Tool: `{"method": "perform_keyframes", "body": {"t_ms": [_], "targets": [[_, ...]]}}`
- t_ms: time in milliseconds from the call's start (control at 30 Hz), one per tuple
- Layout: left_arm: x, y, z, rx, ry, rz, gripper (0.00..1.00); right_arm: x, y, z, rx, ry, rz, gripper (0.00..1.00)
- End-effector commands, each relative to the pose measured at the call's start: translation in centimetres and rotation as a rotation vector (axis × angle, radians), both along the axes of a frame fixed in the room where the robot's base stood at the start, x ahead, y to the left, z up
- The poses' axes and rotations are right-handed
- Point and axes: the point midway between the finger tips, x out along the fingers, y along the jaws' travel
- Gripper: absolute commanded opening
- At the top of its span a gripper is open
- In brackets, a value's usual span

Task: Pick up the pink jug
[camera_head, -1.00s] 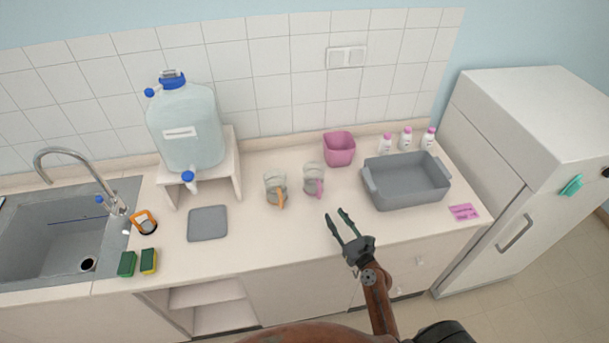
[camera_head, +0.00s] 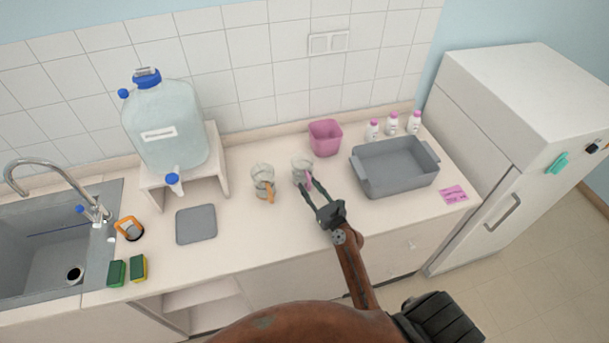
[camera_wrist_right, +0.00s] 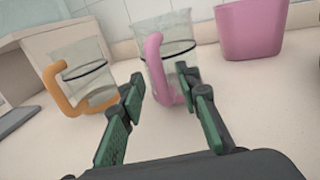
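The pink jug (camera_head: 301,172) is a clear measuring jug with a pink handle, upright on the counter in the head view. It also shows in the right wrist view (camera_wrist_right: 176,42), with its pink handle (camera_wrist_right: 156,70) facing me. My right gripper (camera_head: 308,187) is open, its fingers pointing at the handle. In the wrist view the two green-padded fingertips (camera_wrist_right: 162,88) stand on either side of the handle's lower part; I cannot tell whether they touch it. My left gripper is not in view.
A clear jug with an orange handle (camera_head: 263,182) stands close on the left. A pink bin (camera_head: 325,138) stands behind, and a grey tub (camera_head: 394,186) is to the right. A water tank (camera_head: 160,125) sits on a white stand. The counter front between jugs and edge is clear.

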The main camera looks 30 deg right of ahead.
Motion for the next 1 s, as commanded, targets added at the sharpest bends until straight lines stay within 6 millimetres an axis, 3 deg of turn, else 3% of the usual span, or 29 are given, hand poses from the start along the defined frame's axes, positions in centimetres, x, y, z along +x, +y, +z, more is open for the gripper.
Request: {"method": "perform_keyframes", "body": {"t_ms": [267, 700, 1000], "targets": [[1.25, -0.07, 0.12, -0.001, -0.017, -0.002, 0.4, 0.25, -0.15, -0.01, 0.0, 0.0, -0.003, 0.3], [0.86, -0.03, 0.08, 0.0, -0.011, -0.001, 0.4, 0.18, -0.25, -0.02, 0.0, 0.0, -0.004, 0.0], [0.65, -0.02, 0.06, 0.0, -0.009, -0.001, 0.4, 0.17, -0.25, -0.01, 0.0, 0.0, -0.004, 0.0]]}}
